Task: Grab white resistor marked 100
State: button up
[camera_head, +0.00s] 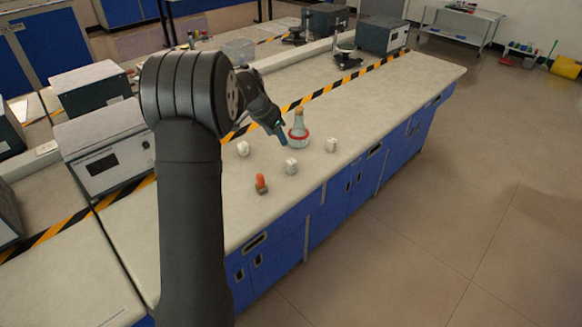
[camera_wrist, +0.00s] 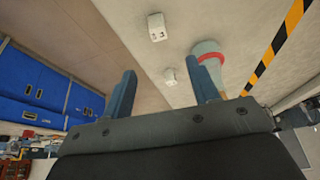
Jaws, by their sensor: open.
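Three small white blocks sit on the bench in the head view: a left block (camera_head: 243,149), a middle block (camera_head: 291,166) and a right block (camera_head: 331,145). They may be resistors, but their markings are too small to read, so I cannot tell which says 100. My gripper (camera_head: 282,136) is above the bench, beside the flask and behind the middle block. In the wrist view my gripper (camera_wrist: 165,88) has its two blue fingers apart with nothing held. One white block (camera_wrist: 170,77) appears between the fingertips in the picture, beyond them. Another white block (camera_wrist: 157,26) shows farther up.
A flask with a red ring (camera_head: 298,131) stands close to my gripper. A small orange-topped item (camera_head: 261,184) stands near the bench's front edge. A grey instrument box (camera_head: 100,155) is at the left. The bench is clear toward the right, in front of the striped tape.

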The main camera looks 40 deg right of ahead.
aim_at(291, 161)
jog(key=x, duration=1.6)
jog(key=shift+s+f, duration=0.1)
jog(key=shift+s, duration=0.05)
jog(key=c, duration=1.1)
